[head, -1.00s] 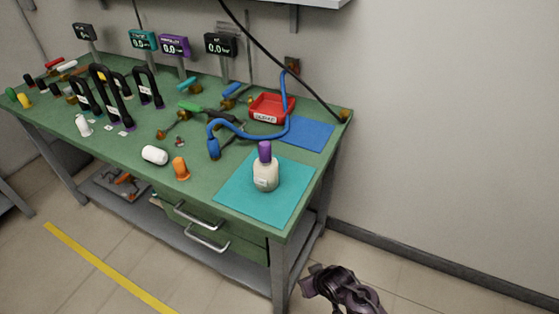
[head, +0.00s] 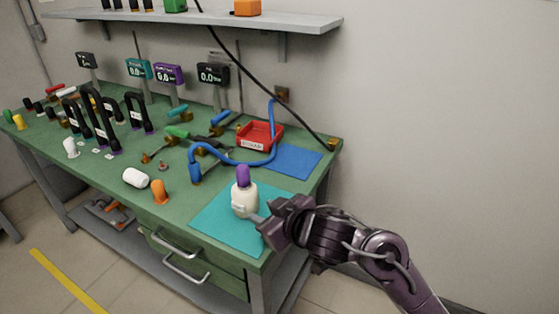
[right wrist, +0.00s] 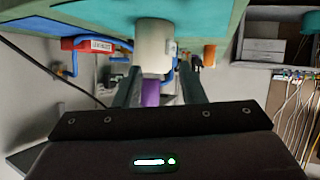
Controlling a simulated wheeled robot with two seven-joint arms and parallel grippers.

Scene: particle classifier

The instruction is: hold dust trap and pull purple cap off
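The dust trap is a small cream bottle (head: 244,200) standing upright on the teal mat (head: 212,222). Its purple cap (head: 243,175) is on top. My right gripper (head: 257,217) is at the bottle's right side, low and level with its body. In the right wrist view, which shows the scene upside down, the bottle (right wrist: 154,45) is ahead between the two spread fingers and the purple cap (right wrist: 151,93) points down. The right gripper (right wrist: 158,72) is open; whether a finger touches the bottle I cannot tell. My left gripper is not in view.
An orange cap (head: 159,191) and a white cylinder (head: 136,177) lie left of the mat. A blue hose (head: 225,155) curves behind the bottle, near a red tray (head: 260,135) and a blue mat (head: 294,161). A shelf (head: 190,20) hangs above.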

